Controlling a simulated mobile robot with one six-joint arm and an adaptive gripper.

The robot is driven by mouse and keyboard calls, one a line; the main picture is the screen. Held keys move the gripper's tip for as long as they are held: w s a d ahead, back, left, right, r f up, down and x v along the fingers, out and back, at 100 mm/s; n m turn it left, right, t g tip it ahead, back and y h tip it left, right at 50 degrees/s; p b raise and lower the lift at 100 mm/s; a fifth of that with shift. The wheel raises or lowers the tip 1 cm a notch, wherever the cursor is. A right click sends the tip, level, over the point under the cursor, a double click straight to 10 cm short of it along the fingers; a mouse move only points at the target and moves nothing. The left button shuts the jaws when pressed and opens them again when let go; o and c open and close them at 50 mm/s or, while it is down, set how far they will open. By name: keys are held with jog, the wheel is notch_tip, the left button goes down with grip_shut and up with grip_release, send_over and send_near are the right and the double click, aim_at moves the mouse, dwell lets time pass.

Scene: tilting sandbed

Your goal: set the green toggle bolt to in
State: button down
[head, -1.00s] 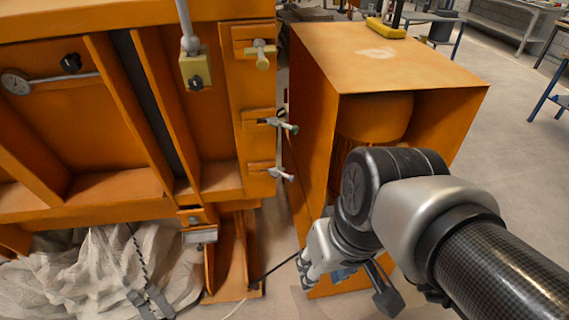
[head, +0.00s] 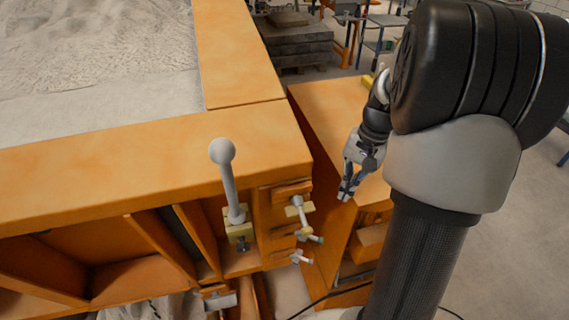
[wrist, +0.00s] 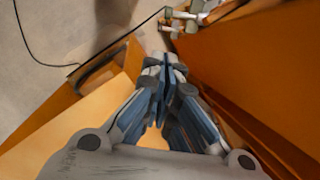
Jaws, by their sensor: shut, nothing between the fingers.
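Several toggle bolts sit in a vertical row on the sandbed's orange corner post, right of centre in the head view. The top one (head: 298,207) is cream. The middle one (head: 312,238) has a greenish handle tip and looks like the green toggle bolt. The lowest (head: 301,257) is pale with a bluish tip; its colour is hard to tell. My gripper (head: 346,194) is shut and empty, right of the bolts and apart from them. In the wrist view my gripper (wrist: 168,62) points toward the floor, and pale bolt handles (wrist: 180,20) show above its fingertips.
The orange sandbed (head: 120,155) holds grey sand. A lever with a ball knob (head: 222,151) rises left of the bolts. An orange cabinet (head: 320,115) stands close on the right, leaving a narrow gap. A dark cable (wrist: 28,50) crosses the floor.

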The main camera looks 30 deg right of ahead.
jog(key=a+x, duration=0.1)
jog(key=x, duration=1.1)
jog(key=shift+s+a, duration=0.3)
jog(key=shift+s, duration=0.2)
jog(key=shift+s+a+m, duration=0.15)
jog(key=shift+m, duration=0.25)
jog(key=shift+s+a+m, duration=0.1)
jog(key=shift+s+m, duration=0.15)
jog(key=shift+m, duration=0.05)
jog(key=shift+s+a, duration=0.15)
